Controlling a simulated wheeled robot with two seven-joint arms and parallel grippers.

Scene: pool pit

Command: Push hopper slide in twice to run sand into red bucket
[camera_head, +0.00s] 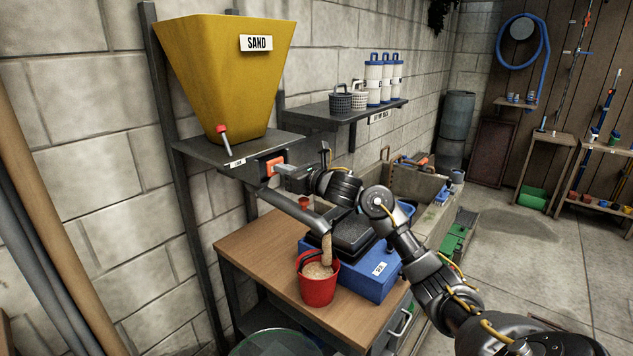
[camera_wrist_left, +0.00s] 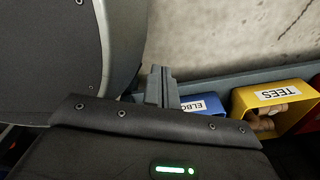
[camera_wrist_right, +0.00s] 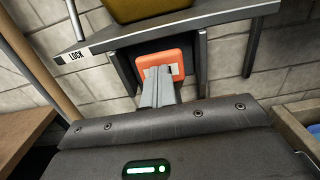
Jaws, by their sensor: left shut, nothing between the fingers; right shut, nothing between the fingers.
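The yellow hopper (camera_head: 224,75) labelled SAND sits on a wall shelf, a red-knobbed lever (camera_head: 223,138) at its front. Under the shelf is the orange slide (camera_head: 272,166), also in the right wrist view (camera_wrist_right: 172,62). My right gripper (camera_head: 284,170) is shut and empty, its fingertips at the slide's face, apparently touching it. Sand (camera_head: 326,250) streams from the grey chute (camera_head: 298,211) into the red bucket (camera_head: 318,288), which stands on the bench and holds sand. My left gripper (camera_wrist_left: 161,84) is shut and empty in the left wrist view, out of the head view.
A blue scale (camera_head: 366,278) with a black top stands right beside the bucket on the wooden bench (camera_head: 262,246). A wall shelf (camera_head: 335,113) above holds baskets and white-blue bottles. Blue and yellow bins (camera_wrist_left: 275,106) lie near my left gripper. My right arm crosses above the scale.

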